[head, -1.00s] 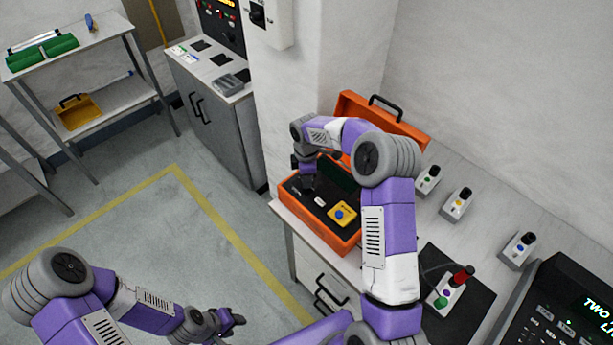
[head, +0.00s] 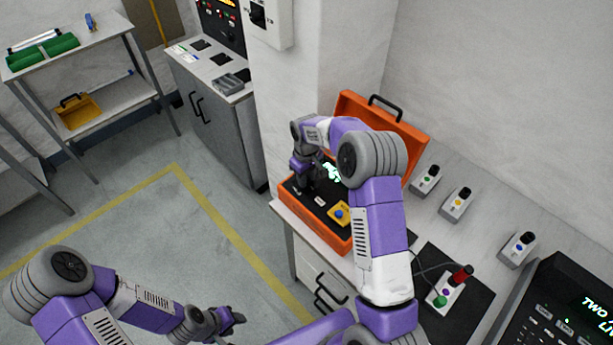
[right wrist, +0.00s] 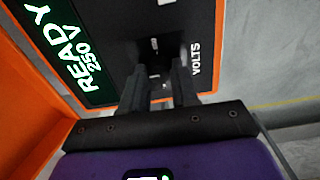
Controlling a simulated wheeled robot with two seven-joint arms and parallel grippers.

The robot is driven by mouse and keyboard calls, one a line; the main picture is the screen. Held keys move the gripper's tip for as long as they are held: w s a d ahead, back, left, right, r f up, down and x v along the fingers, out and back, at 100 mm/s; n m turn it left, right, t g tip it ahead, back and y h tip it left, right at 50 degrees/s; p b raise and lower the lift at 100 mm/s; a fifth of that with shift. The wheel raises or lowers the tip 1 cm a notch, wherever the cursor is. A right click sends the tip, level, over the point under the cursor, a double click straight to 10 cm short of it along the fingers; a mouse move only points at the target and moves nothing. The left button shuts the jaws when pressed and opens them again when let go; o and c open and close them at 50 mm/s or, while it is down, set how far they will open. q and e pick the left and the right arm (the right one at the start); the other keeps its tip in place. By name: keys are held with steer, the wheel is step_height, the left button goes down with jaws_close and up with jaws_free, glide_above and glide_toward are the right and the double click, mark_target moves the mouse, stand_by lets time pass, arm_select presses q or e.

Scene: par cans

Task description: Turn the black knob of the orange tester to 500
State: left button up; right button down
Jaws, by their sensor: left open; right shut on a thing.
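The orange tester (head: 318,222) is an open case on the bench, with its lid raised behind. Its screen (right wrist: 72,55) is lit and reads READY 250 V in the right wrist view. My right gripper (head: 306,184) reaches down onto the dark panel beside the screen. In the right wrist view its fingers (right wrist: 158,82) are shut on the black knob (right wrist: 156,62), near the word VOLTS. The fingers and dark colour hide most of the knob, so its pointer is hard to read. My left gripper (head: 232,319) is open and empty, low over the floor.
A yellow block with a blue button (head: 339,214) sits on the tester's panel. Small switch boxes (head: 457,204) stand along the bench to the right. A box with a red-topped lever (head: 450,290) and a black console (head: 570,310) are nearer.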

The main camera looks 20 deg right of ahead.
steer(key=m, duration=0.4)
steer(key=shift+m, duration=0.3)
steer(key=m+p, duration=0.1)
steer(key=m, duration=0.3)
steer(key=shift+m, duration=0.3)
steer(key=m+p, duration=0.1)
steer(key=m, duration=0.3)
steer(key=shift+m, duration=0.3)
steer(key=shift+m+p, duration=0.4)
steer(key=shift+m, duration=1.6)
steer(key=c, duration=0.8)
jaws_free()
steer(key=shift+c, duration=0.2)
